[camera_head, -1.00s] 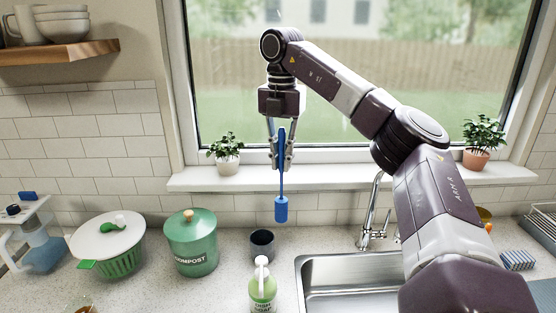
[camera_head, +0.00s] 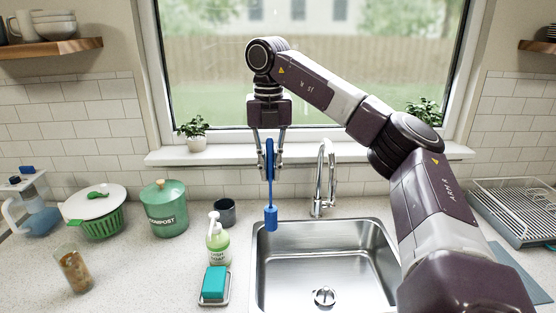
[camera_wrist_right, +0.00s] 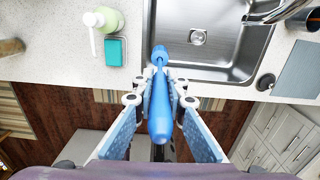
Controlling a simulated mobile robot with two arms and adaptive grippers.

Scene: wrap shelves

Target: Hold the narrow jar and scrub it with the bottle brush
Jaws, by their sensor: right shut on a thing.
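The blue bottle brush (camera_head: 270,216) hangs upright, head down, from my right gripper (camera_head: 267,166), which is shut on its handle. In the head view the brush head shows in front of the sink's back left corner, clear of the counter. The right wrist view shows the brush handle (camera_wrist_right: 159,110) between the two fingers. A narrow clear glass jar (camera_head: 73,268) with brown residue inside stands, looking tilted by the view, on the counter at the front left, well away from the gripper. My left gripper is not in view.
The steel sink (camera_head: 320,262) lies below the gripper, with a faucet (camera_head: 326,180) behind it. A soap bottle (camera_head: 217,243), teal sponge (camera_head: 214,282), dark cup (camera_head: 225,211) and green compost bin (camera_head: 164,213) stand left of it. A drying rack (camera_head: 520,208) is at right.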

